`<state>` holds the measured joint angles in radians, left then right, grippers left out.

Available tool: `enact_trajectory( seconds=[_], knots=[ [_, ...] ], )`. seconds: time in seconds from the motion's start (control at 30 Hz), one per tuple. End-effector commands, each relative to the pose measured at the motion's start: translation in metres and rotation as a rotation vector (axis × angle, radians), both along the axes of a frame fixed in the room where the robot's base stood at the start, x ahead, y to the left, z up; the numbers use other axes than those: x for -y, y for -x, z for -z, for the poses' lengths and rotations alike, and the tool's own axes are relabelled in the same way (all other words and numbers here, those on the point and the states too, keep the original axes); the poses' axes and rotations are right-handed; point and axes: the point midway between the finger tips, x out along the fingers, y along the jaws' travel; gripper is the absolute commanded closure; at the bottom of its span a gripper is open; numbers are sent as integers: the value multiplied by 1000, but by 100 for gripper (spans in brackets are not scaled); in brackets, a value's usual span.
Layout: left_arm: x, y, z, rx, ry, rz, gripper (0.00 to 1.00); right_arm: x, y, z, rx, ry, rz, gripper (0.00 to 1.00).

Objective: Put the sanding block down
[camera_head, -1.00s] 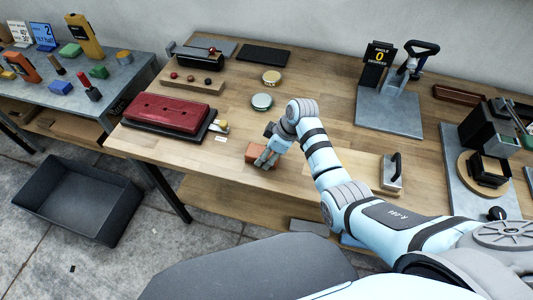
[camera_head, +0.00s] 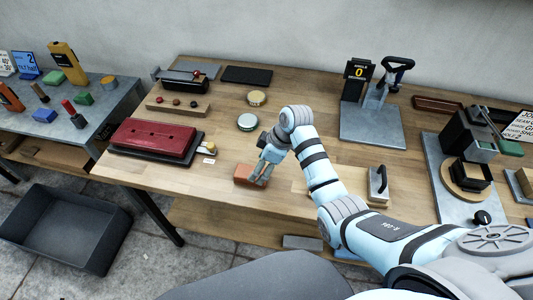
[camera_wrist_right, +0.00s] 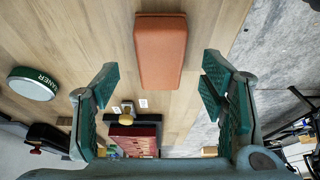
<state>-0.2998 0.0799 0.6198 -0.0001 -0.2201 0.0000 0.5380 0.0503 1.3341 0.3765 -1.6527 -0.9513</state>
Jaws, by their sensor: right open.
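The sanding block appears to be the orange-brown block (camera_head: 246,175) near the front edge of the wooden table, left of my right gripper. In the right wrist view the block (camera_wrist_right: 161,50) lies on the wood, beyond the fingertips and between their lines. My right gripper (camera_head: 264,170) is low over the table beside the block. Its green-padded fingers (camera_wrist_right: 160,92) are spread wide with nothing between them. Contact between fingers and block is not visible. My left gripper is not in view.
A red case (camera_head: 152,140) stands on a dark base to the left. A round tin (camera_head: 247,122) is behind the gripper. A handled metal block (camera_head: 378,184) lies to the right. A grey bin (camera_head: 62,228) is on the floor. The wood around the block is mostly clear.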

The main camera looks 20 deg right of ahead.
Motion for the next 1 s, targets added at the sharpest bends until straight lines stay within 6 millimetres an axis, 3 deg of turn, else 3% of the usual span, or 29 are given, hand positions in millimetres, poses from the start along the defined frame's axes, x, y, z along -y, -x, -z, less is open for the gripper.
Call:
enact_trajectory(
  seconds=[0.03, 0.2, 0.37, 0.83, 0.93, 1.0],
  knots=[
    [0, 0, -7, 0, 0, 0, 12, 5, 2, -17, 4, 3, 1, 34],
    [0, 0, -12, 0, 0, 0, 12, 19, 11, -54, 3, 2, 1, 34],
    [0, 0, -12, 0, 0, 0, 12, 23, 15, -66, -1, 1, 1, 34],
    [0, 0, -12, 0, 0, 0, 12, 23, 16, -65, -3, 1, 5, 34],
    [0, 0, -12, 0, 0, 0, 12, 27, 33, -46, -19, 16, 67, 34],
    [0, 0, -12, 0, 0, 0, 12, 34, 58, -23, -37, 38, 164, 34]
  ],
)
